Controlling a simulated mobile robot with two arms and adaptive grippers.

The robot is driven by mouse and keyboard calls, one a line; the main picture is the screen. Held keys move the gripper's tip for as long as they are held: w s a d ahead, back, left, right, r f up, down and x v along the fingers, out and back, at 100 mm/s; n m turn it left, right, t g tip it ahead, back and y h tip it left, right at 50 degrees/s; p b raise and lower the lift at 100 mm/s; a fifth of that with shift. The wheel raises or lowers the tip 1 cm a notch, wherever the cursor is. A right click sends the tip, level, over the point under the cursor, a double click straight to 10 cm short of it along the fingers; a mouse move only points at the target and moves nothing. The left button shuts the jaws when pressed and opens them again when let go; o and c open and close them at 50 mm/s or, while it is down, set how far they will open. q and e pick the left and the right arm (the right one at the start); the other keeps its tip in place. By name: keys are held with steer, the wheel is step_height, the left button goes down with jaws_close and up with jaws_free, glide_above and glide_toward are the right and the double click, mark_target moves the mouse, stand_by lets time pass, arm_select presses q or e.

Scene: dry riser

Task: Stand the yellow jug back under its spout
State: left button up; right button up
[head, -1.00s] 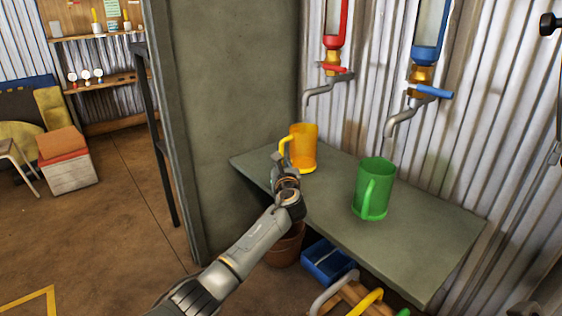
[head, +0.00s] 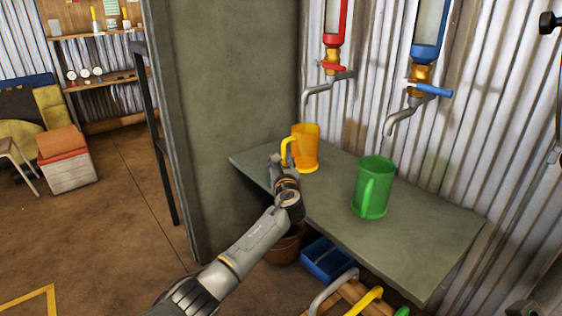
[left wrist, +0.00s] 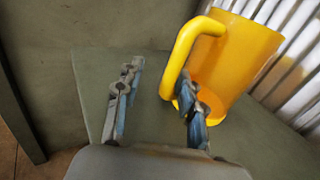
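The yellow jug (head: 307,150) stands upright on the grey-green bench (head: 400,240), near its far left end, below and left of the red-handled spout (head: 318,88). Its handle faces left, toward my left gripper. My left gripper (head: 279,162) is beside the handle. In the left wrist view the gripper (left wrist: 156,95) has its two fingers apart. The handle of the jug (left wrist: 243,55) comes down between them, and the right finger overlaps the handle opening and jug body. I cannot tell whether it touches. My right gripper is not in view.
A green jug (head: 373,190) stands on the bench to the right, below the blue-handled spout (head: 402,116). A green panel (head: 225,120) bounds the bench's left end. A blue bin (head: 327,262) and a brown pot (head: 284,246) are below the bench.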

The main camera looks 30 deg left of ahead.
arm_select(q)
steer(key=shift+s+d, duration=0.1)
steer(key=v, duration=1.1)
steer(key=shift+s+d, duration=0.2)
steer(key=shift+s, duration=0.15)
